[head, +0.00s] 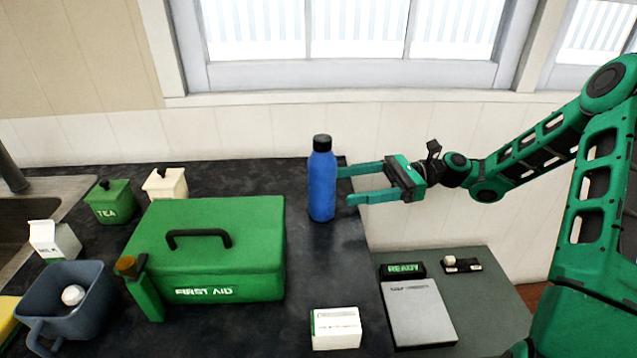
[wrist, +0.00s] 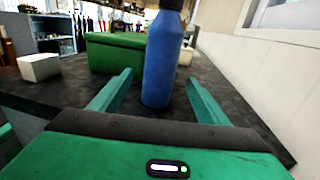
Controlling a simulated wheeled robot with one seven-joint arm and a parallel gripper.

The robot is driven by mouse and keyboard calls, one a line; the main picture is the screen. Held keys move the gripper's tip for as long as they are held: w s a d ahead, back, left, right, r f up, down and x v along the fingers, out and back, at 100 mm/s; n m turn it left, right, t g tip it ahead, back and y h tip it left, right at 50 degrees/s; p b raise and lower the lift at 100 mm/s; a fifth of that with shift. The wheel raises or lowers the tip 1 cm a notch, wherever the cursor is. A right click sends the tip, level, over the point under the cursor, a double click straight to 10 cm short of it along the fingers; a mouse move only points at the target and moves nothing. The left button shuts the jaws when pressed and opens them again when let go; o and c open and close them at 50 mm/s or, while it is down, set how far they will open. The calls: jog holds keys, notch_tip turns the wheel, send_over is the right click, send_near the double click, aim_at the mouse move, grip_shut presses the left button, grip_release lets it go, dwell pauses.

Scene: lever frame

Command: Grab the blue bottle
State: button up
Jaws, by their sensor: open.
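The blue bottle (head: 322,185) with a black cap stands upright on the dark counter near its right end. In the wrist view the bottle (wrist: 160,65) stands just beyond the fingertips, centred between the two fingers; its top is cut off by the picture edge. My gripper (head: 343,186) is open and empty, reaching in from the right with its fingers pointing at the bottle. In the wrist view the green fingers of my gripper (wrist: 157,95) are spread to either side of the bottle. I cannot tell whether the tips touch it.
A green first aid box (head: 205,250) stands left of the bottle. A small white box (head: 336,328) lies at the counter's front right. Left are a tea canister (head: 111,203), a cream canister (head: 166,186), a milk carton (head: 54,243) and a dark jug (head: 67,300). A wall runs behind.

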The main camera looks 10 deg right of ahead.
aim_at(322, 179)
jog(key=a, duration=0.7)
jog(key=s+a, duration=0.1)
jog(key=a, duration=0.3)
jog(key=shift+s+r, duration=0.1)
jog(key=shift+r, duration=0.25)
jog(key=shift+c, duration=0.2)
jog(key=c, duration=1.4)
jog(key=shift+r, duration=0.1)
